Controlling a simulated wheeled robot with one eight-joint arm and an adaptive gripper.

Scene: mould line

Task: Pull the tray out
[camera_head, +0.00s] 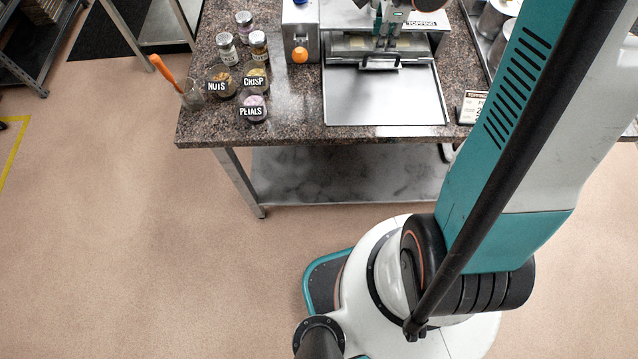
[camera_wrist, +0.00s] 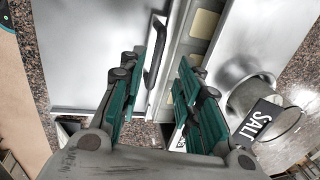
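The tray (camera_head: 345,61) sits mostly under the metal housing of the topping machine (camera_head: 307,35), with its front edge and dark bar handle (camera_head: 381,64) showing. In the wrist view the handle (camera_wrist: 154,52) stands on the tray's front edge, beside a strip with pale square pieces (camera_wrist: 203,24). My gripper (camera_head: 389,22) is above the machine's front, behind the handle in the head view. In the wrist view my gripper (camera_wrist: 168,68) has its teal fingers spread apart with nothing between the pads. The handle appears beyond the fingers, near the left one; I see no contact.
A bare metal plate (camera_head: 383,98) lies in front of the tray on the granite counter (camera_head: 290,118). Jars and bowls labelled nuts, crisp and petals (camera_head: 254,108) stand at the left. A sign (camera_head: 470,107) is right of the plate. A salt container (camera_wrist: 252,97) is at the right.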

